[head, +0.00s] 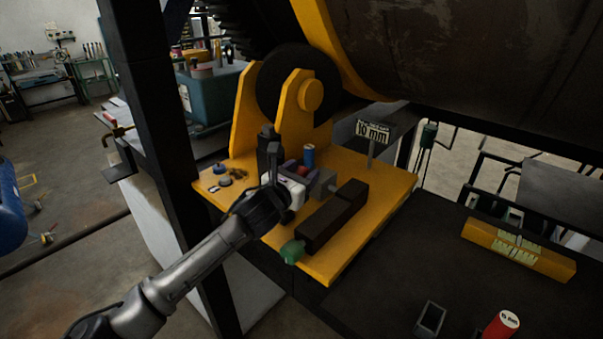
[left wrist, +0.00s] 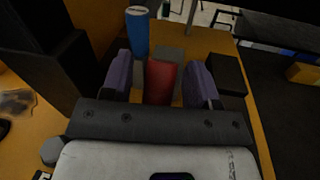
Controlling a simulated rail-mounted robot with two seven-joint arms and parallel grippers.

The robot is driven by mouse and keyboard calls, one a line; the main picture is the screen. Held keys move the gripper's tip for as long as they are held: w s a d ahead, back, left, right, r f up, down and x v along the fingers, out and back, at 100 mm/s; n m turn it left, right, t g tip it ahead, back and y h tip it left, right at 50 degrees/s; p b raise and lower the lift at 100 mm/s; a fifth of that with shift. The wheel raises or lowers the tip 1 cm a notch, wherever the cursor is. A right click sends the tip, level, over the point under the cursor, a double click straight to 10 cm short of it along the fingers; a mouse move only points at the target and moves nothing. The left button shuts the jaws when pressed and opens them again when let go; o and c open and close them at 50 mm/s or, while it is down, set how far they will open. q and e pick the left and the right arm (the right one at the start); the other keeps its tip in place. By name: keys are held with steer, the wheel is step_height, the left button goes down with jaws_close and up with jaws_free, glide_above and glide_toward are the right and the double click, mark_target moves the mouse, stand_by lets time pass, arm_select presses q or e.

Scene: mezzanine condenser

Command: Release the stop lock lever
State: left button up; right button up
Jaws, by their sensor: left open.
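My left gripper (head: 298,172) is over the yellow base plate (head: 385,180), its purple fingers apart. In the left wrist view, a red grip (left wrist: 161,80) shows between the open fingers (left wrist: 159,84), with a gap on each side. It may be the stop lock lever's handle; the gripper and wrist hide the rest of it. A blue cylinder (head: 309,155) stands just beyond the fingers and also shows in the left wrist view (left wrist: 138,32). A grey block (head: 323,184) is beside the fingers. My right gripper is not in view.
Yellow brackets (head: 295,110) and a roller rise behind. A "10 mm" sign (head: 372,132) stands at the back. A dark post (head: 160,130) is left. The dark table (head: 400,270) has free room.

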arm_select(q)
jaws_close()
stand_by(0.6)
